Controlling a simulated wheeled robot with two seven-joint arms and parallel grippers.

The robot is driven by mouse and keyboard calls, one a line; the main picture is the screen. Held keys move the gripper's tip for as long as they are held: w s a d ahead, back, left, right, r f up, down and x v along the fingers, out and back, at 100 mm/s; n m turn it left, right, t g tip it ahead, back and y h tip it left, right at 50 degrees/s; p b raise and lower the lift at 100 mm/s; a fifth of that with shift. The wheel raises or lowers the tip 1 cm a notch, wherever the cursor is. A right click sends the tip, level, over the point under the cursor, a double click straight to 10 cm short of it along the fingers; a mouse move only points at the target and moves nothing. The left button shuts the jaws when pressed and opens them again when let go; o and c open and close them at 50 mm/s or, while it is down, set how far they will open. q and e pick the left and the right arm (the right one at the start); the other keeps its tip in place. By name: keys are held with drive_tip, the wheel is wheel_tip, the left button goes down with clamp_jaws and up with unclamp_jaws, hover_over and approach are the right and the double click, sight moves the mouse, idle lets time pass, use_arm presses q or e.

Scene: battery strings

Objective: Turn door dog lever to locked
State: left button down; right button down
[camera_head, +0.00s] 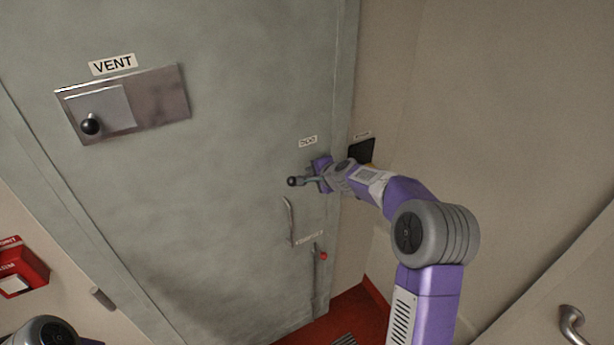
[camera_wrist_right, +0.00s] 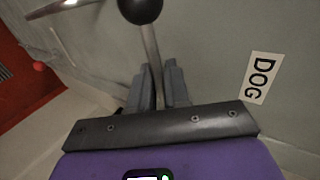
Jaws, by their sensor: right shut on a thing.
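The door dog lever is a thin metal rod with a black ball knob (camera_head: 292,181), on the right part of the grey door (camera_head: 200,210) below a small label. My right gripper (camera_head: 314,181) is shut on the lever's rod, just right of the knob. In the right wrist view, the rod and black knob (camera_wrist_right: 140,8) show beyond the two grey fingers (camera_wrist_right: 160,78), which close around the rod. The DOG label (camera_wrist_right: 259,78) is beside them on the door. The lever's pivot is hidden by my gripper. My left gripper is out of view.
A VENT plate (camera_head: 155,105) with a black knob is at the upper left of the door. A curved door handle (camera_head: 289,219) and a red knob (camera_head: 323,256) sit below the lever. A dark panel (camera_head: 362,150) is on the wall behind my right arm.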

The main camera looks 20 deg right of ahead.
drive_tip(key=shift+r, duration=0.3)
drive_tip(key=c, duration=1.4)
unclamp_jaws()
drive_tip(key=shift+o, duration=0.2)
drive_tip(key=v, duration=0.7)
drive_tip(key=shift+s, duration=0.2)
drive_tip(key=shift+d, duration=0.1)
